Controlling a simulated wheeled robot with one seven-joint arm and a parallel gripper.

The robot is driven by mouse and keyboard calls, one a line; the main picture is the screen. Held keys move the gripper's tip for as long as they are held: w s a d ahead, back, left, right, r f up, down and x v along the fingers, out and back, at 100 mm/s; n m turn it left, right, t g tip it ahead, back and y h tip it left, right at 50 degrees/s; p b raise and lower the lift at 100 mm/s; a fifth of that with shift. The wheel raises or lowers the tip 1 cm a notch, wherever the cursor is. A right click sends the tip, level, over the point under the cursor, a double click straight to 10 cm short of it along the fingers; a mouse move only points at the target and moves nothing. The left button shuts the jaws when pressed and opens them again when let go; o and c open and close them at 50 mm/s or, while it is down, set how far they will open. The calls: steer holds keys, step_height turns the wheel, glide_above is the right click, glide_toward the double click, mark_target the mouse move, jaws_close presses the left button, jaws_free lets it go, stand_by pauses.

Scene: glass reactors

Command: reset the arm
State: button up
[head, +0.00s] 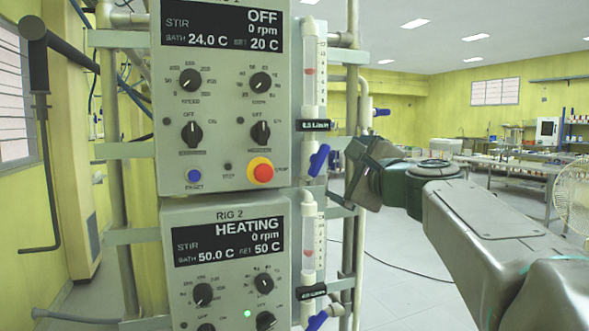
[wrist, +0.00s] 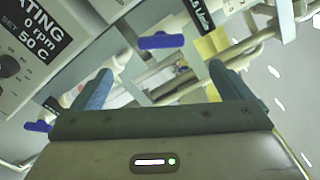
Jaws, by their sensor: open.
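My gripper (head: 341,177) is at the end of my arm, which reaches in from the lower right in the head view. It is just right of the rig panels, near the upper blue valve handle (head: 319,160). In the wrist view my gripper (wrist: 160,78) has its two blue-grey fingers wide apart with nothing held between them. A blue handle (wrist: 160,41) shows beyond the gap between the fingers, apart from them. Another blue handle (wrist: 38,126) is at the left, outside the left finger.
The upper control panel (head: 225,100) reads OFF, 24.0 C. The RIG 2 panel (head: 228,265) reads HEATING, 50.0 C. Flow tubes (head: 313,75) and metal frame pipes stand close to my gripper. A fan (head: 572,195) and benches are at the right. Open floor (head: 395,275) lies below my arm.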

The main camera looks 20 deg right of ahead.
steer(key=s+a+f+n+g+y+p, duration=0.2)
steer(key=a+f+n+g+p, duration=0.2)
steer(key=a+f+n, duration=0.25)
steer(key=s+a+f+n+g+y+p, duration=0.1)
steer(key=s+a+f+n+g+p, duration=0.3)
steer(key=a+f, duration=0.3)
steer(key=s+a+f+n+g+h+p, duration=0.2)
steer(key=s+f+n+g+h+p, duration=0.2)
steer(key=s+f+n+g, duration=0.3)
steer(key=s+f+n+p, duration=0.1)
steer(key=s+f+n, duration=0.4)
steer(key=s, duration=0.1)
steer(key=shift+s+f, duration=0.35)
steer(key=shift+s, duration=0.05)
steer(key=shift+n, duration=0.25)
